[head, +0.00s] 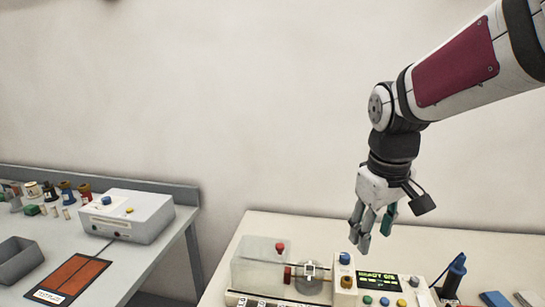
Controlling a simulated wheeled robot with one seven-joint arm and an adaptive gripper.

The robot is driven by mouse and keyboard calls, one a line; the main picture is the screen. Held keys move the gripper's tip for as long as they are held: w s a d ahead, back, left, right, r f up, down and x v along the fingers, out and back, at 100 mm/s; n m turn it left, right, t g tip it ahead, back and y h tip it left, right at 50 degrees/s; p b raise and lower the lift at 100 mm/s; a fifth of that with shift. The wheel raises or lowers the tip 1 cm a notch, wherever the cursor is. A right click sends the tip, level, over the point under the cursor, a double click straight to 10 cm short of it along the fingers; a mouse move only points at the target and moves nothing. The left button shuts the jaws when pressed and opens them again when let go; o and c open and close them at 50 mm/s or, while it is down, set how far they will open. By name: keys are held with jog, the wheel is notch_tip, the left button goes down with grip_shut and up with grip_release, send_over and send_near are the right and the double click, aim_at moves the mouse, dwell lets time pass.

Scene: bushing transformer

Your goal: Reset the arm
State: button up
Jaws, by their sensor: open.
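My arm reaches in from the upper right of the head view. My gripper (365,236) points down, open, with nothing seen between its fingers. It hangs above the right table, over the back of the device with the lit display (378,281). It looks clear of the device, but the exact height is hard to tell. A teal part shows at the gripper's right side; I cannot tell if it belongs to the gripper.
The right table (262,225) carries a clear box (258,262) and a blue-and-black upright tool (455,272). The left table (170,246) holds a white box (127,216), a grey bin (18,262), an orange mat (74,274) and several small parts. A gap separates the tables.

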jog(key=s+r+m+t, duration=0.2)
jog(key=s, duration=0.6)
jog(key=s+r+m+t, duration=0.1)
jog(key=s+m, duration=0.1)
jog(key=s, duration=0.7)
jog(key=shift+r+m+t+y, duration=0.3)
jog(key=shift+r+t, duration=0.05)
jog(key=shift+t, duration=0.05)
dwell(0.6)
